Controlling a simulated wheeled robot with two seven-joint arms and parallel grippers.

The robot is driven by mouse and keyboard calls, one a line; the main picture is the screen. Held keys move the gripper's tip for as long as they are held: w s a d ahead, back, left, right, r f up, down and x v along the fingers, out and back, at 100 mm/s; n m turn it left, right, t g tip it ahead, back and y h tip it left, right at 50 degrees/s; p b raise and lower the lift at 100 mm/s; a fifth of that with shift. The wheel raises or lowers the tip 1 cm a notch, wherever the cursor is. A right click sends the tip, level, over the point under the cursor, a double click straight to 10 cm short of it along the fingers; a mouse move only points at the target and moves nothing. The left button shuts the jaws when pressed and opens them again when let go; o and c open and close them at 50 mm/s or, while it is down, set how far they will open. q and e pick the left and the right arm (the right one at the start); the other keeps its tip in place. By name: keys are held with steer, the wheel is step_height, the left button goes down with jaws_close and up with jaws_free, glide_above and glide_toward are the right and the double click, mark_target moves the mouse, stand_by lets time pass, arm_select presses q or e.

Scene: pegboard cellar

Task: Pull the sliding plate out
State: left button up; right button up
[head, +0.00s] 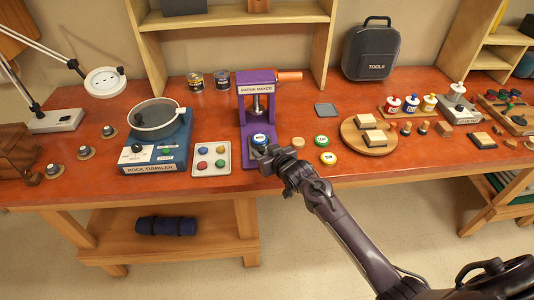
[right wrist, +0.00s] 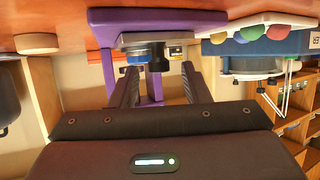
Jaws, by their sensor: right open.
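The purple badge maker (head: 243,112) stands on the orange-red workbench, with an orange handle at its top right. Its sliding plate (right wrist: 142,46) shows in the right wrist view as a dark grey piece at the front of the purple base, between my fingers in the picture. A round badge with a blue rim (head: 259,139) sits at the plate in the head view. My right gripper (head: 270,159) is at the front of the badge maker; in the right wrist view (right wrist: 160,74) its two fingers are apart and nothing is clamped. In the head view the gripper hides part of the plate. My left gripper is out of view.
A white tray (head: 196,171) of coloured round pieces and the rock tumbler (head: 150,165) stand close on the left. Loose round badges (head: 328,158) and a round wooden board (head: 350,143) lie on the right. The bench's front edge is just below the gripper.

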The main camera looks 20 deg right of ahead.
steer(key=shift+s+d+r, duration=0.1)
steer(key=shift+s, duration=0.55)
steer(key=b+v, duration=0.1)
steer(key=v, duration=0.5)
steer(key=shift+r, duration=0.1)
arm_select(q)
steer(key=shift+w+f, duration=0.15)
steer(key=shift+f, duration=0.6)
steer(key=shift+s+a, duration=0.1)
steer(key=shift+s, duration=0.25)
arm_select(e)
steer(key=shift+s, duration=0.1)
